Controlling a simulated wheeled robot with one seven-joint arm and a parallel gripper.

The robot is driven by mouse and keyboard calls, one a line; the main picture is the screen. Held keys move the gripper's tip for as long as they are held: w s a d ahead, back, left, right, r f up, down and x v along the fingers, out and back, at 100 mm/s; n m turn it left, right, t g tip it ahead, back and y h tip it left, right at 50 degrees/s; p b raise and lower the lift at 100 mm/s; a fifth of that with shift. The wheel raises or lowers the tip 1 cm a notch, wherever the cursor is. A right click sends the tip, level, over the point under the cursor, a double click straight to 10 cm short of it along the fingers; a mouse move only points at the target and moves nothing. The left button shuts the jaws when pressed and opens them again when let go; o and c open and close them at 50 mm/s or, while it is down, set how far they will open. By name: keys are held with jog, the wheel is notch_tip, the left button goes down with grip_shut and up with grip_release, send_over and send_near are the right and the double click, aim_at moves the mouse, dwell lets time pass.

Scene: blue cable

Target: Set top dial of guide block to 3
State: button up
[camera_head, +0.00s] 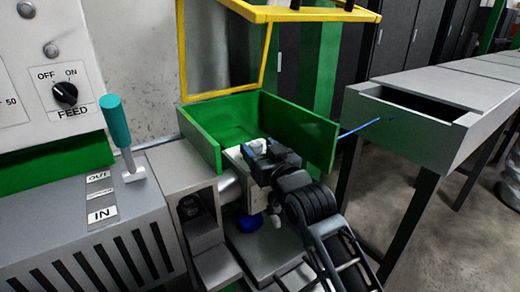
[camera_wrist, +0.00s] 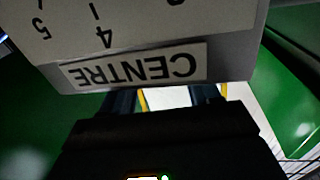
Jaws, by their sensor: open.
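The guide block shows close up in the wrist view as a pale plate (camera_wrist: 150,35). It carries an upside-down CENTRE label (camera_wrist: 132,66) and upside-down scale numbers, with a 4 and a 5 legible. No dial can be made out in the wrist view. In the head view the pale block (camera_head: 236,158) sits at the green housing, largely hidden by my arm. A blue knob (camera_head: 250,222) shows below my gripper (camera_head: 268,163). In the wrist view my gripper (camera_wrist: 165,97) is open, its two dark fingers apart below the label, with nothing seen held.
The green housing (camera_head: 310,130) and its raised yellow-framed guard (camera_head: 226,95) enclose the work spot. A blue cable (camera_head: 368,131) runs right to a grey trough (camera_head: 430,115). At left are a FEED knob (camera_head: 65,94) and a teal-handled lever (camera_head: 116,122).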

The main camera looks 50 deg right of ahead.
jog(key=c, duration=1)
jog(key=shift+c, duration=0.2)
jog(key=shift+d+n+t+y, duration=0.1)
jog(key=shift+n+t+y, duration=0.2)
jog(key=shift+n+y, duration=0.3)
jog(key=shift+f+y, duration=0.1)
jog(key=shift+y, duration=0.3)
jog(key=n+y+b, duration=0.1)
jog(key=y+b, duration=0.1)
jog(key=b, duration=0.1)
jog(key=n+t+y+b, duration=0.1)
jog(key=shift+s+d+f+n+y+b, duration=0.1)
jog(key=shift+d+f+n+y+b, duration=0.05)
jog(key=shift+d+n+y+b, duration=0.2)
jog(key=n+y+b, duration=0.2)
jog(key=y+b, duration=0.1)
jog(key=shift+d+y, duration=0.2)
jog(key=shift+y, duration=0.05)
jog(key=shift+r+n+y+b, duration=0.2)
jog(key=shift+n+y+b, duration=0.15)
jog(key=shift+n+y, duration=0.45)
jog(key=shift+y, duration=0.4)
